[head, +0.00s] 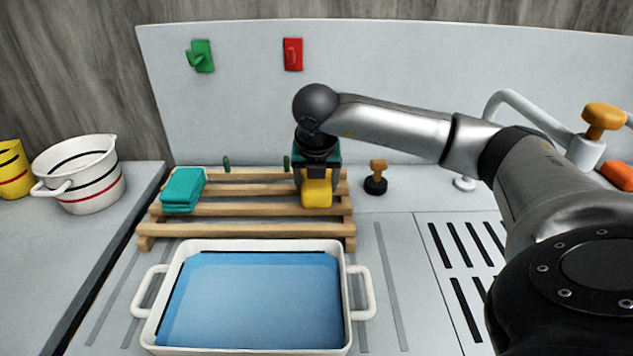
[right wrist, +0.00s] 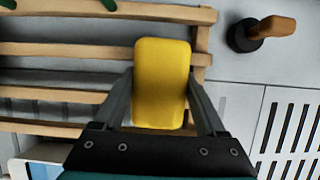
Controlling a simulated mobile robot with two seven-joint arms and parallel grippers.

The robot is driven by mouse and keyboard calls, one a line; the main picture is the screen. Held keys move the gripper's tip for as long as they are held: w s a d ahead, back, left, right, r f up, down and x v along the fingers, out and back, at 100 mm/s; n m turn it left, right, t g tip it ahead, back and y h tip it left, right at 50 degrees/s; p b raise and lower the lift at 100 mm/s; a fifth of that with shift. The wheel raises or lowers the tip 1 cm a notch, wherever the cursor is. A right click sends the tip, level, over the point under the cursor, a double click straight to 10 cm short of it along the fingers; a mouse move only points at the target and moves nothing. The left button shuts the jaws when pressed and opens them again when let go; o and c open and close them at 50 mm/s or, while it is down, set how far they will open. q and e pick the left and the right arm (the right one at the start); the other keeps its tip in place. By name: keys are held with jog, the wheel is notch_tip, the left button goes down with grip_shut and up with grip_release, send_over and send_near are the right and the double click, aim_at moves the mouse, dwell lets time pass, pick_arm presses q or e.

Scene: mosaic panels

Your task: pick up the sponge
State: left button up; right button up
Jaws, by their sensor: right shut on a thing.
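The yellow sponge (head: 317,190) is at the right end of the wooden slatted rack (head: 245,230). It also shows in the right wrist view (right wrist: 162,80), between the two fingers. My right gripper (head: 318,178) points down from above and is shut on the sponge, with a finger on each side. The sponge is over the rack slats; I cannot tell whether it still touches them. My left gripper is in neither view.
A folded teal cloth (head: 183,189) lies on the rack's left end. A white basin of blue water (head: 358,290) stands in front. A wooden-handled stopper (head: 376,180) is right of the rack. A striped white pot (head: 92,190) stands at left, a faucet (head: 590,145) at right.

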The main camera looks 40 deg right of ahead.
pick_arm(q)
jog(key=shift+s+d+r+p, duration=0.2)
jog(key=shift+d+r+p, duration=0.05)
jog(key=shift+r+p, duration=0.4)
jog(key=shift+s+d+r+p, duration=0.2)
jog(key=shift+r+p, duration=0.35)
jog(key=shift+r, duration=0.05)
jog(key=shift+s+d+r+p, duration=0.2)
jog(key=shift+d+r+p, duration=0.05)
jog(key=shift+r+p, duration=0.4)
pick_arm(e)
notch_tip(320, 180, up, 20)
